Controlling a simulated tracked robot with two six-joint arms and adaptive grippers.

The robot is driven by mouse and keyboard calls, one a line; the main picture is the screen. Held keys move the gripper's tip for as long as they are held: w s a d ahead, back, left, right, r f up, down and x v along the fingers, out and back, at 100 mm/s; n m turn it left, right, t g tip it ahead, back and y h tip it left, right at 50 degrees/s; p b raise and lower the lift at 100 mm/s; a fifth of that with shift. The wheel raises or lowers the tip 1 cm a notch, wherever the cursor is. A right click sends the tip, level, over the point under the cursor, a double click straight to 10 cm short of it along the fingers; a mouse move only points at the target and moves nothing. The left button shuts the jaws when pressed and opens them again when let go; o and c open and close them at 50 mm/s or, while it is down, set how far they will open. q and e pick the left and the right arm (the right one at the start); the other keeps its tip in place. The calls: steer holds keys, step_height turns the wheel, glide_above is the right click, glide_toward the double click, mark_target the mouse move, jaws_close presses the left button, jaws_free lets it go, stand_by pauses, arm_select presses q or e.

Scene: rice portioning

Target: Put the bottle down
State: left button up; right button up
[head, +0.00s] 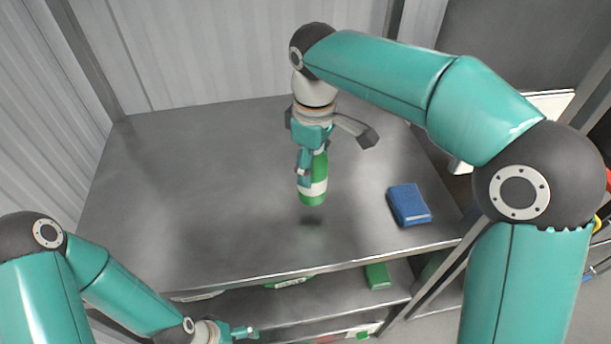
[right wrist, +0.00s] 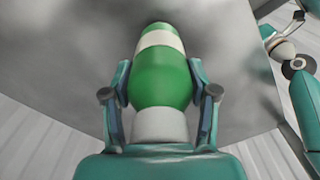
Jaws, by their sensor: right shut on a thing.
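A green bottle with white bands (head: 314,183) is held by my right gripper (head: 308,158) over the metal table (head: 200,160). The bottle is nearly upright with its base down. A dark shadow lies on the table just below it, and the bottle looks a little above the surface. In the right wrist view the bottle (right wrist: 160,80) sits between the two fingers of the right gripper (right wrist: 161,95), which are closed on its sides. My left gripper (head: 240,332) is at the bottom of the head view, below the table's front edge; its fingers are small there.
A blue box-like object (head: 408,204) lies on the table to the right of the bottle. The table's left and middle are clear. A lower shelf holds green items (head: 377,276). Corrugated walls (head: 200,50) stand behind the table.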

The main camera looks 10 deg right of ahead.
steer(key=shift+f, duration=2.35)
steer(key=o, duration=1.4)
steer(key=shift+f, duration=0.1)
step_height(320, 180, up, 12)
steer(key=shift+r+p, duration=0.15)
steer(key=shift+p, duration=0.25)
